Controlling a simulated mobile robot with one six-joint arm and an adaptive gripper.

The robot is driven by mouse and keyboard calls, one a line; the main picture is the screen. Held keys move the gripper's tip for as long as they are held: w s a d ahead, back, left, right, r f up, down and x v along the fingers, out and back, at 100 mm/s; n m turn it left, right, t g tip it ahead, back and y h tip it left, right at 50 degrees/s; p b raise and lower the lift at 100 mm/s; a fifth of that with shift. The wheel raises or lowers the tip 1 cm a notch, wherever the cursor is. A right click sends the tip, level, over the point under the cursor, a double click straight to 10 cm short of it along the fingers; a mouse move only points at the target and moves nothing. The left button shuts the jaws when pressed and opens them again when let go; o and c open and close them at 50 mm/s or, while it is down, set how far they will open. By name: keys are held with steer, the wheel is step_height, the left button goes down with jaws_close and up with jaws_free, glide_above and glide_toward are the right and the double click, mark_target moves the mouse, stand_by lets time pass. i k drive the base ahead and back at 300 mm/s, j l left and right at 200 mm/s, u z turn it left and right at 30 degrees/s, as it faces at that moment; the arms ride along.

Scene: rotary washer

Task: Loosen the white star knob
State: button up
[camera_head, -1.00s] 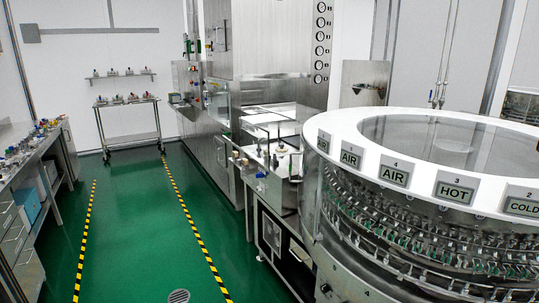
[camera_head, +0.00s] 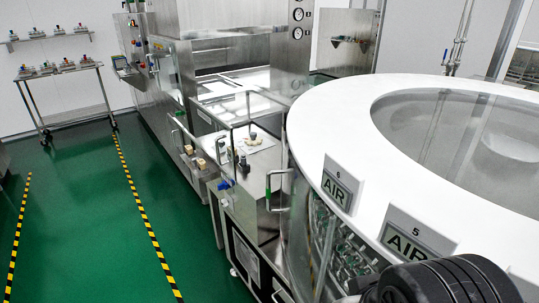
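I cannot make out a white star knob for certain. Small beige knobs (camera_head: 200,163) sit along the front edge of the steel infeed bench beside the washer. A small dark-topped piece (camera_head: 253,136) stands on the bench's light top. The rotary washer (camera_head: 345,130) fills the right side, with a broad white ring on top and a clear wall below. A dark, rounded part at the bottom right looks like part of my own arm and covers some of the washer's front. My gripper's fingers do not show.
A steel handle (camera_head: 279,190) stands out between bench and washer. A steel machine (camera_head: 165,65) stands behind the bench. A wheeled cart (camera_head: 75,115) with small items is at the far left. Green floor (camera_head: 90,210) with striped yellow-black lines is clear at left.

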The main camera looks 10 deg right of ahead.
mark_target(225, 203)
steer(key=i+l, duration=0.15)
steer(key=i+j, duration=0.2)
steer(key=j, duration=0.15)
steer(key=i+j+z, duration=0.1)
steer(key=j, duration=0.25)
steer(key=i+j, duration=0.3)
steer(key=i+j+z, duration=0.15)
steer(key=j, duration=0.3)
steer(key=i+j, duration=0.25)
steer(key=j, duration=0.15)
steer(key=i+j+z, duration=0.1)
steer(key=j, duration=0.25)
steer(key=i+j, duration=0.25)
steer(key=j, duration=0.2)
steer(key=j+z, duration=0.1)
steer(key=z, duration=0.9)
